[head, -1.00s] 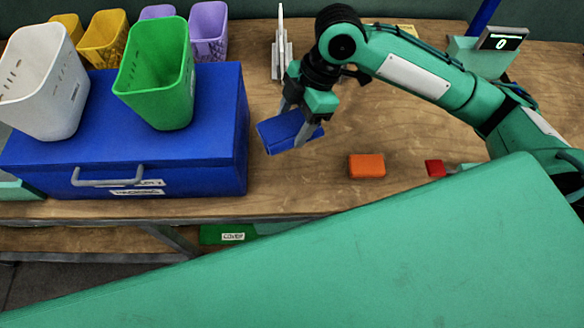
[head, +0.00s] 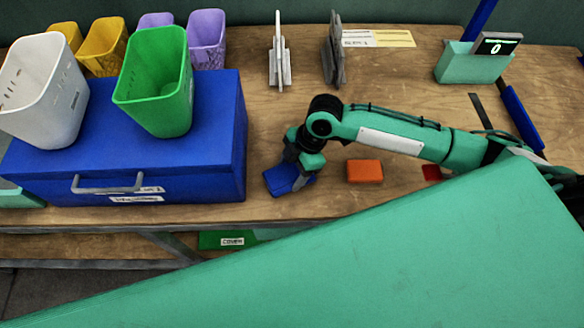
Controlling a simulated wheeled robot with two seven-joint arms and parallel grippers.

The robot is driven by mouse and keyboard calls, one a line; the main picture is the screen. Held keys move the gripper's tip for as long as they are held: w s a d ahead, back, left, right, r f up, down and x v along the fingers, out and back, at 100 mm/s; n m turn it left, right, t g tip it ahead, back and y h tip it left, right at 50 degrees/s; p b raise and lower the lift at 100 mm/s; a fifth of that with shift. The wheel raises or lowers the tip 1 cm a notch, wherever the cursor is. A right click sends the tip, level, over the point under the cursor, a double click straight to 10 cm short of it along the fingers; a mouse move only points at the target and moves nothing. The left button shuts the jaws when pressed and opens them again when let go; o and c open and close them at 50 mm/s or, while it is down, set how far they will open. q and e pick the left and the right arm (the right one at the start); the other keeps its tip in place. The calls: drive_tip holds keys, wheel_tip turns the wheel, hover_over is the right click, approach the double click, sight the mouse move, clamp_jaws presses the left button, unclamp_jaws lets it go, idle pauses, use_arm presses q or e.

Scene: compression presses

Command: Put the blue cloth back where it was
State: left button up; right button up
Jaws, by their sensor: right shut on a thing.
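The blue cloth (head: 279,180) is a small folded block near the front edge of the wooden table, just right of the blue box. My right gripper (head: 304,181) is shut on its right part, with the fingers pointing down. The cloth is at or very near the table top; I cannot tell whether it touches. The gripper hides part of its right side. My left gripper is not in view.
An orange block (head: 365,171) and a partly hidden red block (head: 432,173) lie to the right. The blue box (head: 205,160) carries white (head: 48,95) and green (head: 150,100) bins. Grey upright stands (head: 280,70) are behind. The table middle is clear.

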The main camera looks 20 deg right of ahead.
drive_tip(key=shift+f, duration=0.2)
drive_tip(key=o, duration=1)
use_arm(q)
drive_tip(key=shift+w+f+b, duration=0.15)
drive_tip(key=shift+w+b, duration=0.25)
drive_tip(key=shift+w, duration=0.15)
use_arm(e)
drive_tip(key=v, duration=1.2)
drive_tip(key=shift+w+r, duration=0.1)
drive_tip(key=shift+r, duration=0.1)
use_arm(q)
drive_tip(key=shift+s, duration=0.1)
use_arm(e)
drive_tip(key=shift+f, duration=0.1)
